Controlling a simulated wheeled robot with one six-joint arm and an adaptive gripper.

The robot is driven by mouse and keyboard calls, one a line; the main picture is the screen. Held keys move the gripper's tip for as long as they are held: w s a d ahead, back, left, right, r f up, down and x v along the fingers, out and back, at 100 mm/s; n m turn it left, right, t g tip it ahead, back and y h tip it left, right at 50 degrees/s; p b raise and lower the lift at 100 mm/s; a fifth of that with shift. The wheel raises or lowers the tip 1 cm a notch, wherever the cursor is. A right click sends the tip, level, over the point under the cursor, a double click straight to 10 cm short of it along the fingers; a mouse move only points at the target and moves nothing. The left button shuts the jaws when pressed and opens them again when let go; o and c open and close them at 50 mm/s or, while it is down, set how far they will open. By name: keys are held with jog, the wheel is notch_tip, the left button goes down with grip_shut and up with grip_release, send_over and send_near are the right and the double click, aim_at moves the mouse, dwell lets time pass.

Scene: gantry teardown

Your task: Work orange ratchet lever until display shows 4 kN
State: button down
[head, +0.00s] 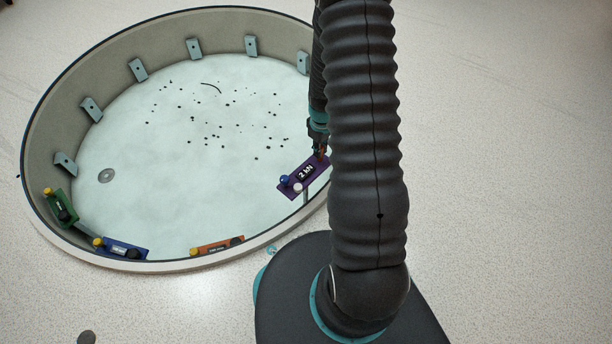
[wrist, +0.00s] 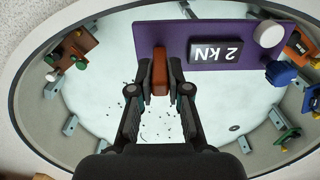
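A purple panel (head: 291,191) stands at the right rim of the round tank in the head view, left of my arm. Its black display (head: 305,171) reads 2 kN; in the wrist view the display (wrist: 216,52) appears upside down. The orange ratchet lever (wrist: 160,72) sticks out from the panel (wrist: 185,31) in the wrist view. My gripper (wrist: 161,77) has one finger on each side of the lever, and both seem to touch it. In the head view my gripper (head: 319,146) is partly hidden by my arm.
The panel also has a blue knob (head: 285,180) and a white knob (head: 298,187). Green (head: 60,208), blue (head: 122,248) and orange (head: 217,246) panels sit along the tank's near wall. Dark bits lie on the pale tank floor (head: 160,180). Grey blocks (head: 138,70) line the far wall.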

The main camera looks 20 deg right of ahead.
aim_at(327, 166)
dwell(0.4)
jog(key=shift+s+d+f, duration=0.1)
jog(key=shift+s+d, duration=0.2)
jog(key=shift+s, duration=0.4)
jog(key=shift+s+d+f+b, duration=0.3)
jog(key=shift+s+b, duration=0.15)
jog(key=shift+s, duration=0.15)
jog(key=shift+s+f, duration=0.1)
jog(key=shift+s+d+f+b, duration=0.15)
jog(key=shift+s+f+b, duration=0.1)
jog(key=shift+b, duration=0.05)
jog(key=shift+w+r, duration=0.1)
